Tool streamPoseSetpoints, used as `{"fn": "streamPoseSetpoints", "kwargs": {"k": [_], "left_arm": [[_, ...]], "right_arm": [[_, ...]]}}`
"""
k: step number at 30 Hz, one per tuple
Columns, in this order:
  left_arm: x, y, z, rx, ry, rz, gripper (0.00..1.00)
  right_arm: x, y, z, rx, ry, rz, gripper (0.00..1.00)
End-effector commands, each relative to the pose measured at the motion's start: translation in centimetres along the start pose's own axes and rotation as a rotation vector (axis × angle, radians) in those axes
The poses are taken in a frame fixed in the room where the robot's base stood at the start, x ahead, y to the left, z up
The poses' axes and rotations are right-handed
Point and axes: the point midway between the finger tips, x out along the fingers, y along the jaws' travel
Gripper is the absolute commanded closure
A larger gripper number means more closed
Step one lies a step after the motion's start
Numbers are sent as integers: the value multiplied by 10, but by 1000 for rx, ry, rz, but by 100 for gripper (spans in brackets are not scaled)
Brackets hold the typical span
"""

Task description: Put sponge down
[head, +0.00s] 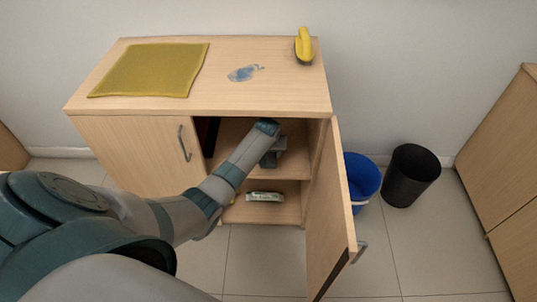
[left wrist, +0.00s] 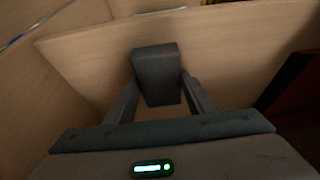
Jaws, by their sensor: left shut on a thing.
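My left gripper (head: 274,154) reaches into the upper compartment of the open cabinet (head: 225,107). In the left wrist view, its two fingers (left wrist: 161,98) are shut on a dark grey block, which I take for the sponge (left wrist: 157,72). The block is held between the fingertips, in front of a wooden panel. Whether it touches the shelf (head: 290,172) I cannot tell. In the head view my arm and gripper mostly hide the sponge. My right gripper is not in view.
The cabinet's right door (head: 330,215) stands open. A dark red-black item (head: 208,135) stands at the compartment's left. A small pack (head: 264,197) lies below. A blue bucket (head: 362,180) and black bin (head: 411,176) stand right.

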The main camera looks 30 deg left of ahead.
Motion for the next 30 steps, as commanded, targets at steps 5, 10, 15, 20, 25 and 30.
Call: {"fn": "streamPoseSetpoints", "kwargs": {"k": [5, 10, 15, 20, 25, 30], "left_arm": [[0, 0, 0, 0, 0, 0, 69], [3, 0, 2, 0, 0, 0, 69], [8, 0, 4, 0, 0, 1, 69], [12, 0, 6, 0, -2, 0, 69], [14, 0, 8, 0, -4, 0, 41], [15, -2, 10, 1, -8, -5, 32]], "right_arm": [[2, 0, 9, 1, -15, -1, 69], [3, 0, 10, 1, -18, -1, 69], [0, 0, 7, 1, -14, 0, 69], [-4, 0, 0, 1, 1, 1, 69], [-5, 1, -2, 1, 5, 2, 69], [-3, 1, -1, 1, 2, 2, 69]]}}
